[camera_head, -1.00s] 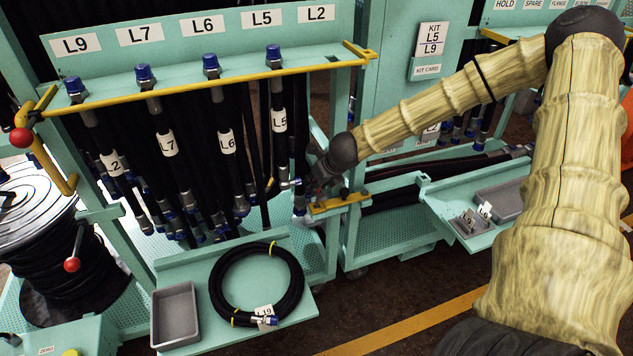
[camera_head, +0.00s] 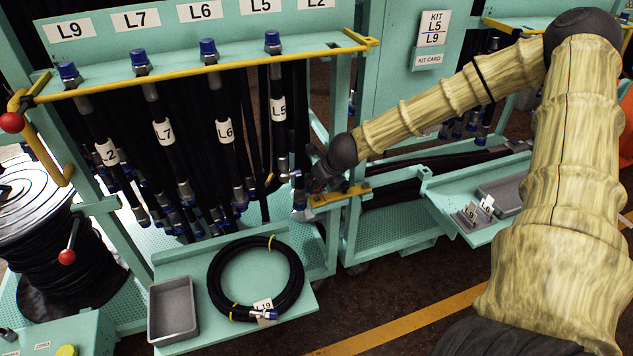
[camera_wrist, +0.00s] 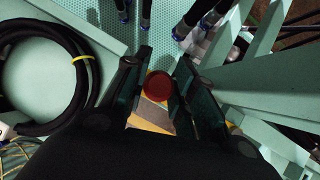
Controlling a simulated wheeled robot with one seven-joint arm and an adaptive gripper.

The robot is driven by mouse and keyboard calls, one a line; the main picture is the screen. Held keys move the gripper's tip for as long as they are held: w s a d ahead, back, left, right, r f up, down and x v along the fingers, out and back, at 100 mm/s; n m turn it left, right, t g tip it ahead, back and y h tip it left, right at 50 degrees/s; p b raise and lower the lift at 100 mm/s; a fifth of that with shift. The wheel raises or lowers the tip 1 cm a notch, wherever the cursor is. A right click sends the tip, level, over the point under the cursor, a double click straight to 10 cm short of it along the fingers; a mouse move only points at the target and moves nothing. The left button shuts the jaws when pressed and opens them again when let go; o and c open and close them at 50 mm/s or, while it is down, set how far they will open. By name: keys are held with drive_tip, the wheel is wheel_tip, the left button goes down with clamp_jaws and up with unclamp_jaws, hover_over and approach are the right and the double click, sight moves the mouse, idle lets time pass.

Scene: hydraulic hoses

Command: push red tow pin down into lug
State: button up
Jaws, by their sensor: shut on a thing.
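The red tow pin (camera_wrist: 159,85) shows its round red head between my two fingers in the wrist view. My gripper (camera_wrist: 163,76) is shut on it. The yellow lug (camera_wrist: 152,115) lies just below the pin head in that view. In the head view, my gripper (camera_head: 316,186) is at the yellow lug (camera_head: 342,196) on the cart corner, right of the hose rack. My wrist and fingers hide the pin there. How deep the pin sits in the lug cannot be told.
A coiled black hose (camera_head: 256,279) and a grey tray (camera_head: 173,310) lie on the teal shelf left of the lug. Labelled hoses hang from the rack (camera_head: 205,68) beside my gripper. Another teal shelf (camera_head: 470,205) with a grey bin stands at the right.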

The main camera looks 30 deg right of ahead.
drive_tip(key=shift+f+b, duration=0.8)
drive_tip(key=shift+f, duration=0.3)
drive_tip(key=shift+f, duration=0.2)
drive_tip(key=o, duration=1.1)
drive_tip(key=shift+o, duration=0.2)
drive_tip(key=shift+r, duration=0.1)
drive_tip(key=v, duration=1.1)
drive_tip(key=shift+s+r, duration=0.2)
drive_tip(key=shift+r, duration=0.1)
